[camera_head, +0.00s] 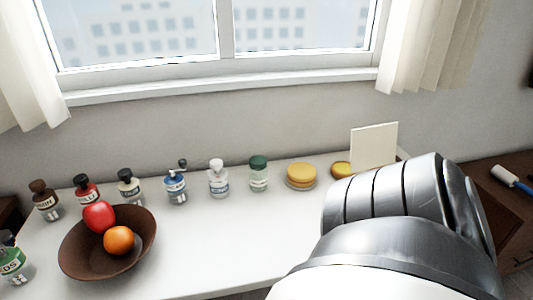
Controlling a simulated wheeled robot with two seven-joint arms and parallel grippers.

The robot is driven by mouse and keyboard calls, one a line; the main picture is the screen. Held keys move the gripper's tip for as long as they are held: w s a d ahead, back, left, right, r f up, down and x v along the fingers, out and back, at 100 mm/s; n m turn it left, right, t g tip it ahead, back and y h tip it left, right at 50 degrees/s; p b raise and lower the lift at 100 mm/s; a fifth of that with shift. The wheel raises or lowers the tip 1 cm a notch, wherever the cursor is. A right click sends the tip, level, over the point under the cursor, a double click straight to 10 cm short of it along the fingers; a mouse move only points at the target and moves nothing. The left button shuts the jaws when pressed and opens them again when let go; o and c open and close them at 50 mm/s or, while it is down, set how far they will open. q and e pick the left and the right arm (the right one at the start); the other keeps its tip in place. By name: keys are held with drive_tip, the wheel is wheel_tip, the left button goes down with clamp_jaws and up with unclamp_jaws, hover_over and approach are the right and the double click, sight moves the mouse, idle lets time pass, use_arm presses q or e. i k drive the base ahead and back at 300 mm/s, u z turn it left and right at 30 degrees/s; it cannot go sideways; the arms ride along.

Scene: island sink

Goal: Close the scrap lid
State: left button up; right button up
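A thin cream square panel (374,147) stands nearly upright at the right end of the white counter. It looks like a raised lid, but I cannot tell for sure that it is the scrap lid. Its lower edge and whatever it is joined to are partly hidden behind my large metallic arm (395,225), which fills the lower right of the view. Neither of my grippers shows in the head view.
On the white counter (215,245) are a brown bowl (82,262) with a red apple (99,217) and an orange (119,240), several bottles along the back, and a yellow round item (301,175). Another yellow item (342,169) is beside the panel. The counter's middle is clear.

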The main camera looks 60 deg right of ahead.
sight(372, 147)
drive_tip(key=z, duration=4.95)
drive_tip(key=i, duration=2.05)
drive_tip(key=u, duration=4.05)
